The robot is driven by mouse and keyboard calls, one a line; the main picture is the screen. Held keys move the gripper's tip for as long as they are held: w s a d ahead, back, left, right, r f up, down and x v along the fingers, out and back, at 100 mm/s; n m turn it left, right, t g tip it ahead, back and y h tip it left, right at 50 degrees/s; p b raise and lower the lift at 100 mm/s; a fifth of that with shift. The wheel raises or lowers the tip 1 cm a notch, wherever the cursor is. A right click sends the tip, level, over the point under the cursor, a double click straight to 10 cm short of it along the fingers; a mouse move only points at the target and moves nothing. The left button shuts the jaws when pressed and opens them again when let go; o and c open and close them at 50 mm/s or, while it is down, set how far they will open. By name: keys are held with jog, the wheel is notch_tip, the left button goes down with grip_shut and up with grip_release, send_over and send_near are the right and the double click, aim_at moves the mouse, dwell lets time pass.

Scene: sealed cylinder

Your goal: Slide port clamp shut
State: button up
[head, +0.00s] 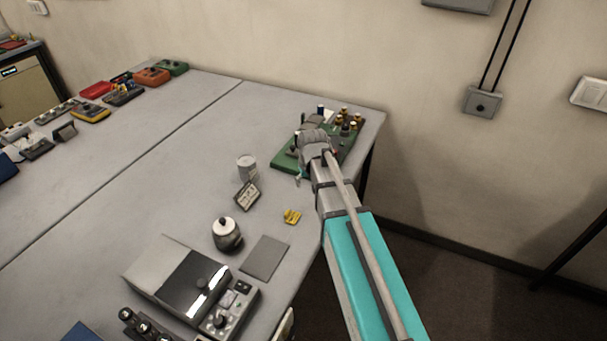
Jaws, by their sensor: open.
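My gripper (308,155) is at the end of my arm, over a green board (285,162) near the table's far right corner. Its fingers are small and partly hidden by the wrist, but the jaws are open. Several brass-coloured and dark upright parts (344,124) stand on the board behind and right of my gripper. I cannot pick out the port clamp or the sealed cylinder for certain; my gripper and wrist cover the middle of the board. I cannot tell whether the gripper touches anything there.
A white cup (246,166), a small tilted sign (247,195), yellow pieces (292,216) and a round pot (227,235) stand left and front of the board. A grey device (178,280) and a flat pad (264,258) are nearer. The table's middle is clear.

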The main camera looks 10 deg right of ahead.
jog(key=shift+g, duration=0.4)
jog(key=shift+s+d+f+b, duration=0.15)
jog(key=shift+s+f+b, duration=0.3)
jog(key=shift+s, duration=0.45)
jog(key=shift+s+d+f+b, duration=0.1)
jog(key=shift+s+f+b, duration=0.2)
jog(key=shift+s+f, duration=0.4)
jog(key=shift+s+d+f+b, duration=0.15)
jog(key=shift+s+f+b, duration=0.25)
jog(key=shift+s, duration=0.65)
jog(key=shift+r, duration=0.1)
